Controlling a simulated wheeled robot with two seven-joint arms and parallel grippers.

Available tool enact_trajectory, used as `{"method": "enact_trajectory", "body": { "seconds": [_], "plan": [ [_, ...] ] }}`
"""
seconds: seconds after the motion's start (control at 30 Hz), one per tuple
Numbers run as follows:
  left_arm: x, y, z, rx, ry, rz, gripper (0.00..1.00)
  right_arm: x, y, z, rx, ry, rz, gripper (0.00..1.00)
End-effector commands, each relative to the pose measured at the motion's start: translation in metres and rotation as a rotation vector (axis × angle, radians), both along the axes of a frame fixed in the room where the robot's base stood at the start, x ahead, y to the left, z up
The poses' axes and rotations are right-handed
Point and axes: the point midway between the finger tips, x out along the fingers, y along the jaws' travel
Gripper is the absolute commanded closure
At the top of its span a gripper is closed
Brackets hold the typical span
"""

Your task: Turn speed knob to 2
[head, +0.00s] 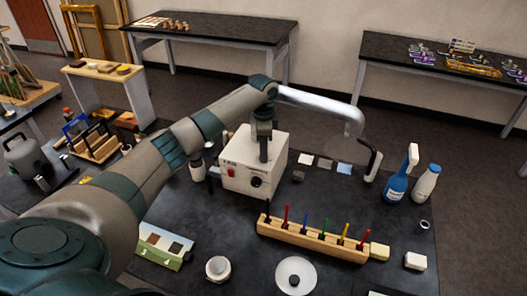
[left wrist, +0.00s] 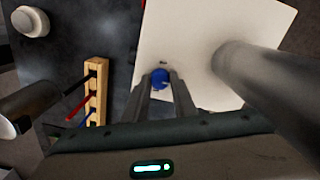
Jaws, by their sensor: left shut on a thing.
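A white control box (head: 254,160) with a red switch (head: 231,172) and a dark front dial (head: 257,182) stands on the dark table. My left gripper (head: 264,155) points down at the top of the box. In the left wrist view, my left gripper (left wrist: 162,82) has its two fingers on either side of a small blue knob (left wrist: 160,76) on the white surface and is shut on it. The head view hides this knob behind the gripper. The knob's scale and number setting cannot be read. My right gripper is not in view.
A wooden rack (head: 310,237) with coloured sticks lies in front of the box. A white cup (head: 218,268) and a round white dish (head: 295,275) stand nearer. A blue spray bottle (head: 396,187) and a white bottle (head: 425,184) stand at right. A silver tube (head: 320,104) extends rightward above the table.

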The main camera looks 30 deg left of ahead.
Motion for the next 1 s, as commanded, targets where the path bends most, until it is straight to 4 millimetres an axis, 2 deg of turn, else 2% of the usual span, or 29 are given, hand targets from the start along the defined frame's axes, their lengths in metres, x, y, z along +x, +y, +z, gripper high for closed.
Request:
{"method": "enact_trajectory", "body": {
  "seconds": [0.3, 0.33, 0.4, 0.77, 1.0],
  "plan": [
    [0.0017, 0.0007, 0.0027, 0.0, -0.006, 0.001, 0.98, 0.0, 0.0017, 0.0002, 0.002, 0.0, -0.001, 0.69],
    [0.0017, 0.0007, 0.0027, 0.0, -0.006, 0.001, 0.69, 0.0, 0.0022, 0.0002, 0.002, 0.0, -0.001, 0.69],
    [0.0015, 0.0007, 0.0024, 0.0, -0.005, 0.001, 0.57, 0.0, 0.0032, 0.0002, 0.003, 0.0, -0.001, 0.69],
    [0.0005, 0.0001, 0.0008, 0.0, -0.001, 0.007, 0.57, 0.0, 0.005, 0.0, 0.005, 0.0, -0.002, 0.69],
    [0.0003, 0.0001, 0.0004, 0.0, -0.001, 0.08, 0.57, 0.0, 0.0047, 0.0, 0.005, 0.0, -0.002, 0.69]
  ]
}}
